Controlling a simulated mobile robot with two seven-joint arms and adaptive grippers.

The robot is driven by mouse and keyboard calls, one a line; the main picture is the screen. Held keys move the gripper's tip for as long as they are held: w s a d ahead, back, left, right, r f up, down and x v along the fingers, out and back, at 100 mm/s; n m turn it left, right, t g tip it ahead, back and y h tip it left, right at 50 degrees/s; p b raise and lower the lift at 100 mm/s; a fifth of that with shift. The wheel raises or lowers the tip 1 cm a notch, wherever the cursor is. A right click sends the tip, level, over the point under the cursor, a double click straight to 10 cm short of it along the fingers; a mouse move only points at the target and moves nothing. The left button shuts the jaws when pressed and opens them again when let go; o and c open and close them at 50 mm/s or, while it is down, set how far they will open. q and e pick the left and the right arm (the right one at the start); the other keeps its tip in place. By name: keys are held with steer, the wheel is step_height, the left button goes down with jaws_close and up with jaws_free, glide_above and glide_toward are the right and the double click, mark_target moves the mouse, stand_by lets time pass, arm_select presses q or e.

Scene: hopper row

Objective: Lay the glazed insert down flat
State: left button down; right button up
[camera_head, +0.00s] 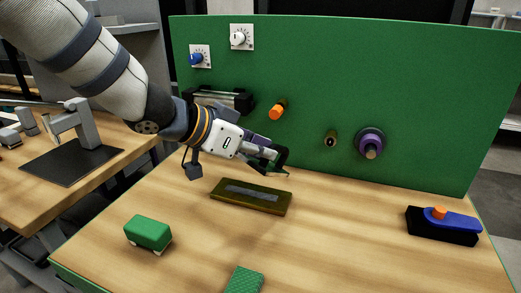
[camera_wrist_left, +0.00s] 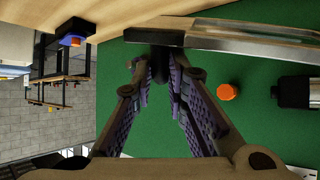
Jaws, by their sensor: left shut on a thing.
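The glazed insert (camera_head: 222,197) is a long olive-brown frame with a grey glassy strip along its middle. In the head view it shows at the middle of the wooden table, glazed face up and close to flat. My left gripper (camera_head: 282,165) is at its far right side, fingers pointing right. In the left wrist view the fingers (camera_wrist_left: 166,60) come together at the dark end of the insert (camera_wrist_left: 250,40), whose long bar runs right from them. The gripper is shut on it. I cannot tell whether its underside touches the table. My right gripper is not in view.
A green block (camera_head: 148,232) and a green textured piece (camera_head: 244,281) lie in front. A blue-and-black device (camera_head: 443,225) is right. Table right of centre is clear.

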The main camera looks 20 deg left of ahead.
arm_select(q)
step_height(320, 180, down, 7)
steer(key=b, duration=0.1)
steer(key=shift+f, duration=0.15)
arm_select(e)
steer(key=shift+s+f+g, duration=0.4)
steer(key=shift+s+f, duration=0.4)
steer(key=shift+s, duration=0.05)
arm_select(q)
steer(key=c, duration=1.5)
jaws_free()
steer(key=v, duration=0.7)
steer(key=shift+s+a, duration=0.15)
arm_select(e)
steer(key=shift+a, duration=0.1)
